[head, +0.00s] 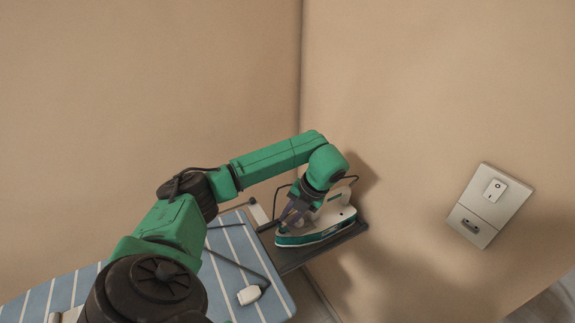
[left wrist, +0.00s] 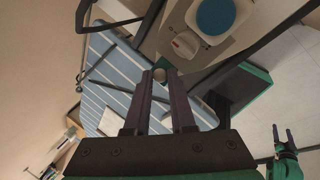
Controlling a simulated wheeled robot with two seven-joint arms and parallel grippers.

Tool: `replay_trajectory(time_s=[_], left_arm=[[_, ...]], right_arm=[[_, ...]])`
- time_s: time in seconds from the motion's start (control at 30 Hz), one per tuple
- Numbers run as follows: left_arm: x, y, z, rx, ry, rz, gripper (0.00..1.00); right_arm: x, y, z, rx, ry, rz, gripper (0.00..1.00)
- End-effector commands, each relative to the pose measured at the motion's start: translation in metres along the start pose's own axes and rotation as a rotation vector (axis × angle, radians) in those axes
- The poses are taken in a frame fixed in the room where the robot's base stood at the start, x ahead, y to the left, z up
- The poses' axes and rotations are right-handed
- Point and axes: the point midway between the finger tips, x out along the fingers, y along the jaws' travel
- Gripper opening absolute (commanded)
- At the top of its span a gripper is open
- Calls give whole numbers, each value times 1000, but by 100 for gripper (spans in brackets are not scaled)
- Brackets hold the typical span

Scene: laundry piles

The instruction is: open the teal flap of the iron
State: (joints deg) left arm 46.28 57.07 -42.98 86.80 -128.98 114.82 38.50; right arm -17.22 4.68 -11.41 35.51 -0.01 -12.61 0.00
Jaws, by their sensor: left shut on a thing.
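The iron, with a pale body (head: 335,212) and a teal lower part, sits on a dark rest beside the ironing board. My left gripper (head: 289,214) reaches down onto its near left end. A blue-teal round piece (left wrist: 215,14) and a dial with a red mark (left wrist: 185,45) show on the iron beyond the tips. I cannot tell whether the knob belongs to the flap. My right gripper (left wrist: 284,134) is open and empty at lower right.
The blue striped ironing board (head: 228,262) lies left of the iron, with a small white object (head: 249,294) near its end. The dark iron rest (head: 345,238) juts out at the right. A beige wall stands close behind, with a switch panel (head: 490,205).

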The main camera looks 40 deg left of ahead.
Motion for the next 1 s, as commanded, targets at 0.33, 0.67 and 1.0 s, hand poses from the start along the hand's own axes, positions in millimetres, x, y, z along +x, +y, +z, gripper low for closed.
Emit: replay_trajectory(time_s=[0.33, 0.67, 1.0], left_arm=[[-1, 0, 2, 2, 5, 6, 0], [-1, 0, 1, 2, 6, 6, 52], [-20, 1, 2, 3, 4, 5, 52]], right_arm=[[-3, -2, -1, 1, 1, -2, 75], [-3, -2, -1, 1, 2, -3, 75], [-13, -2, -2, 0, 2, -3, 75]])
